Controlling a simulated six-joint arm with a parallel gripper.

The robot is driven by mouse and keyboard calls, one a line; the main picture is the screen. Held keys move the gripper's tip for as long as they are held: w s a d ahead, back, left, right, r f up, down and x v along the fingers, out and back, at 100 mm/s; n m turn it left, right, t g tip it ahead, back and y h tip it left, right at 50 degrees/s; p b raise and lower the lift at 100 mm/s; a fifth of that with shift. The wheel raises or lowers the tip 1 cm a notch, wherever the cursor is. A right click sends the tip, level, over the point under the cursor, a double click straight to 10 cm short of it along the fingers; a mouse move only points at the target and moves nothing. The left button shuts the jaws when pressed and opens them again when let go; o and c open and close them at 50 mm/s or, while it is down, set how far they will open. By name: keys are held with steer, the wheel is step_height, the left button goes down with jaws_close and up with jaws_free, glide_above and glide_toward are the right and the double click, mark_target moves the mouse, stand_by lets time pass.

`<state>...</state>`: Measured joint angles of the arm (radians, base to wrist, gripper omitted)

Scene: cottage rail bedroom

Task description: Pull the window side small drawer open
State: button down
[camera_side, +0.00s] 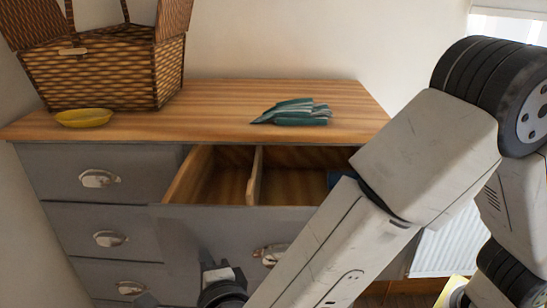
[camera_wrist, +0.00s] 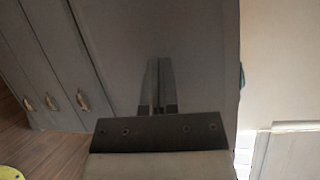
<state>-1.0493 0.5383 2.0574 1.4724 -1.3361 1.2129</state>
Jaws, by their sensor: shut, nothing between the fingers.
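In the side view, the right-hand small top drawer (camera_side: 185,222) of the grey dresser, on the window side, stands pulled out. Its wooden inside and divider show, and a dark blue thing (camera_side: 335,179) is partly behind my arm. Its metal cup handle (camera_side: 269,254) is on the front.
The wooden top (camera_side: 225,112) carries a wicker basket (camera_side: 105,75), a yellow dish (camera_side: 84,118) and teal gloves (camera_side: 292,113). Left drawers with cup handles (camera_side: 100,179) are closed. A white radiator (camera_side: 445,252) stands at the right. Wooden floor (camera_wrist: 40,155) shows in the wrist view.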

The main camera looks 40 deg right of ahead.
steer(key=w+a+r+n+g+y, duration=0.6)
steer(key=w+a+n+g+y, duration=0.2)
steer(key=w+a+n+y, duration=0.45)
steer(key=d+r+n+g+h, duration=0.2)
steer(key=d+g+h, duration=0.3)
steer(key=d, duration=1.6)
steer(key=r+g, duration=0.1)
steer(key=g, duration=0.3)
steer(key=shift+d, duration=0.2)
steer(key=shift+s+f+h, duration=0.1)
steer(key=shift+f+h, duration=0.05)
steer(key=shift+h, duration=0.1)
